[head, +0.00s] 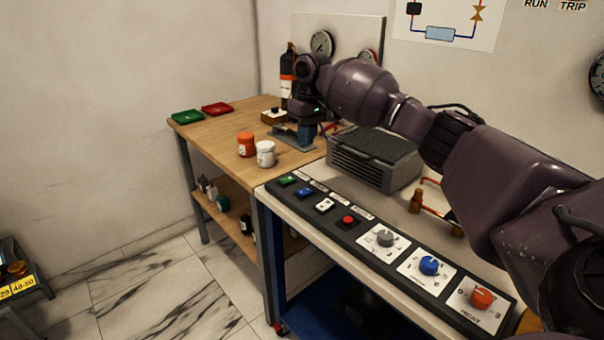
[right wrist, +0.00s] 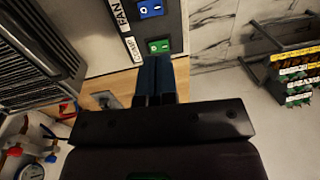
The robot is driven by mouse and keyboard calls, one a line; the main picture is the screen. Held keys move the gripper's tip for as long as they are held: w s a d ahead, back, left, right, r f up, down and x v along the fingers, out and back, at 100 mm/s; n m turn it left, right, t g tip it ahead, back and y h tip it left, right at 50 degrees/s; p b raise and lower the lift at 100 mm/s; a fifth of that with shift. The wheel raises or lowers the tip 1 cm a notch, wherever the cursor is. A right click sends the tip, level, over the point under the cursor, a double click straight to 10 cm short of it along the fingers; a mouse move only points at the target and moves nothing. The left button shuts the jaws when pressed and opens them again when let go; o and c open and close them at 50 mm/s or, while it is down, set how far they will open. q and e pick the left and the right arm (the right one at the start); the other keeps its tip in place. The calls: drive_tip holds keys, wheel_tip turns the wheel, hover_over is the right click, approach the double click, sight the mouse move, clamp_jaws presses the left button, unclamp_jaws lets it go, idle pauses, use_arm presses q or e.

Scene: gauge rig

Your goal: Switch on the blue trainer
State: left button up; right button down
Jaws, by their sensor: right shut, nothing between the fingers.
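The blue trainer is a bench with a dark control panel (head: 365,225) along its front edge and blue framing below. The panel carries a green rocker switch (head: 287,180), a blue rocker switch (head: 304,192), a white switch (head: 325,205), a red button (head: 348,221) and grey, blue and red knobs. My right gripper (head: 306,140) is shut and empty, above the back area beyond the panel's green end. In the right wrist view, its blue fingertips (right wrist: 157,60) appear just below the green switch (right wrist: 159,46); contact cannot be told. My left gripper is out of view.
A grey finned unit (head: 375,158) sits on the trainer behind the panel, below my right arm. A wooden table (head: 215,140) adjoins at left, with an orange jar (head: 246,145), a white jar (head: 265,154), and green (head: 187,116) and red (head: 217,109) trays. Open floor lies at left.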

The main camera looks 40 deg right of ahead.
sight(304, 191)
drive_tip(key=f, duration=0.4)
drive_tip(key=a+f+b, duration=0.1)
drive_tip(key=f, duration=0.3)
drive_tip(key=f+b, duration=0.1)
drive_tip(key=f, duration=0.4)
drive_tip(key=shift+a, duration=0.25)
drive_tip(key=shift+a+f+b, duration=0.1)
drive_tip(key=shift+f+b, duration=0.25)
drive_tip(key=shift+f, duration=0.05)
drive_tip(key=shift+s, duration=0.1)
drive_tip(key=shift+f, duration=0.1)
drive_tip(key=shift+d+r, duration=0.25)
drive_tip(key=shift+d, duration=0.45)
